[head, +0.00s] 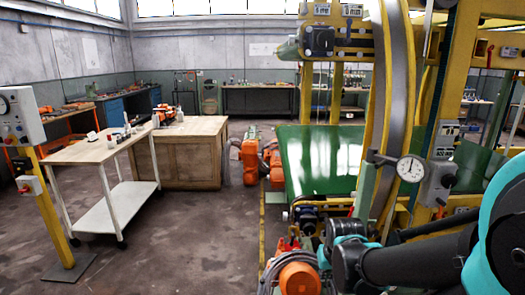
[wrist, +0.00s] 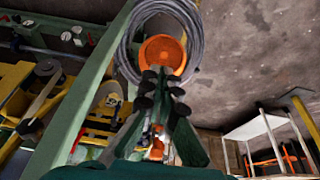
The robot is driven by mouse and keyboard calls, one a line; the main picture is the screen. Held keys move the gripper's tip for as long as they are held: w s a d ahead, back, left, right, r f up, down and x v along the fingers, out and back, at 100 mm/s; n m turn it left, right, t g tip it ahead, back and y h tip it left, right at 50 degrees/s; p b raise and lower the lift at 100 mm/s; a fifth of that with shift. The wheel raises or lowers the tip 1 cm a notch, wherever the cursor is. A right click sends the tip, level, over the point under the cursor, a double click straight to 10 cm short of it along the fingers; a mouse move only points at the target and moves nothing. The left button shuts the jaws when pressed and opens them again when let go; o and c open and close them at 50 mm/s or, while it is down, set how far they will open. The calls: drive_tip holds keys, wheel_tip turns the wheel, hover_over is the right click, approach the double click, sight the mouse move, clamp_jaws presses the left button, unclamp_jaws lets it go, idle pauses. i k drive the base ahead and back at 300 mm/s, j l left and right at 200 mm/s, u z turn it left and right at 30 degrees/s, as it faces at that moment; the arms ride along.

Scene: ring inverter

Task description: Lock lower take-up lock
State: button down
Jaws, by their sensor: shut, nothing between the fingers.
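My gripper (wrist: 163,90) is shut and empty in the wrist view, its dark fingers close together. An orange round part (wrist: 160,55) lies beyond the fingertips, with a coil of grey cable (wrist: 135,50) around it. Whether the fingers touch it I cannot tell. In the head view my arm reaches in from the right, low in front of the yellow ring machine (head: 380,100). A grey box with a small lever (head: 437,185) is on the machine's right side, beside a dial gauge (head: 410,168). I cannot tell which part is the lower take-up lock.
An orange motor (head: 298,278) and grey cable lie at the machine's foot. A green sheet (head: 320,160) slopes behind. A white trolley (head: 115,205), a wooden cabinet (head: 180,150) and a control post (head: 45,200) stand left. The floor between (head: 190,240) is clear.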

sight(293, 234)
drive_tip(key=k+j+z, duration=0.1)
drive_tip(key=j+z, duration=0.15)
drive_tip(key=j, duration=2.7)
drive_tip(key=j+z, duration=0.2)
drive_tip(key=z, duration=0.75)
